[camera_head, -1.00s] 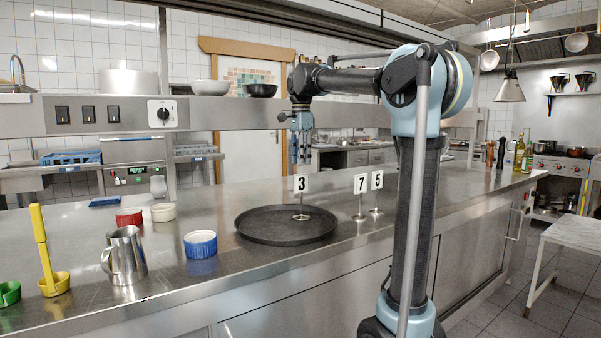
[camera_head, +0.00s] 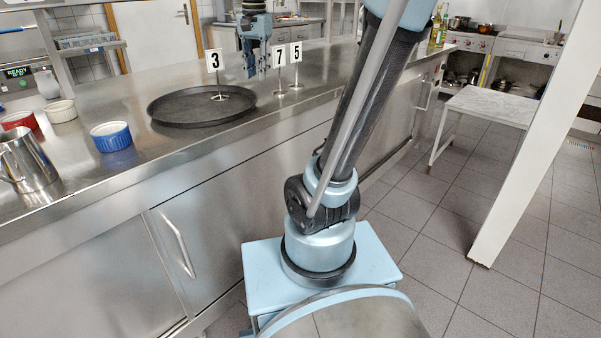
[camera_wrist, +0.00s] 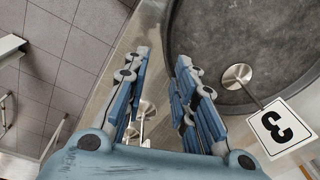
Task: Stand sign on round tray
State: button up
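The round dark tray (camera_head: 175,110) lies on the steel counter. A number 3 sign (camera_head: 214,60) stands upright on it, towards its right side. The tray (camera_wrist: 205,35) and the 3 sign (camera_wrist: 281,128) also show in the wrist view. A number 7 sign (camera_head: 279,57) and a number 5 sign (camera_head: 296,52) stand on the counter right of the tray. My gripper (camera_head: 256,72) is between the 3 and 7 signs in the head view. In the wrist view my gripper (camera_wrist: 163,65) is open and empty, with sign bases visible past its fingers.
A blue ramekin (camera_head: 111,136), a red ramekin (camera_head: 19,121), a white ramekin (camera_head: 61,111) and a metal pitcher (camera_head: 27,160) stand left of the tray. The counter right of the signs is mostly clear. A white table (camera_head: 492,103) stands at the right.

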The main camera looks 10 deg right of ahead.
jog(key=s+d+f+n, duration=0.3)
jog(key=s+f, duration=0.6)
jog(key=f, duration=0.4)
jog(key=s+d+f+n+t, duration=0.1)
jog(key=s+d+f+n, duration=0.3)
jog(key=s+f, duration=0.6)
notch_tip(320, 180, down, 4)
jog(key=shift+s+d+r, duration=0.2)
jog(key=shift+d, duration=0.65)
